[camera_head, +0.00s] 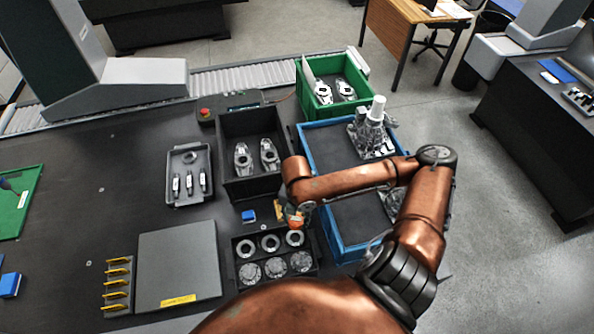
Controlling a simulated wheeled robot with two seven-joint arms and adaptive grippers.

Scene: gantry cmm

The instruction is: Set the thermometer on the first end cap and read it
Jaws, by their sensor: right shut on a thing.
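My right gripper (295,211) is at the right-rear corner of a black tray (236,262), pointing down. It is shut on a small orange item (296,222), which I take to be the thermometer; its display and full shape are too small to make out. The tray holds a back row of ring-shaped parts, one of them a ring (246,248) at the left, and a front row of mottled round parts, one of them a disc (250,272). I cannot tell which is the first end cap. The orange item is over the right rear ring; contact is unclear. My left gripper is not in view.
A black bin (236,126) with metal parts stands behind, beside a blue-rimmed crate (300,137) and a green crate (361,80). A grey plate (180,262), yellow-tabbed rack (117,285), blue block (248,216) and small tray (172,165) lie on the dark table.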

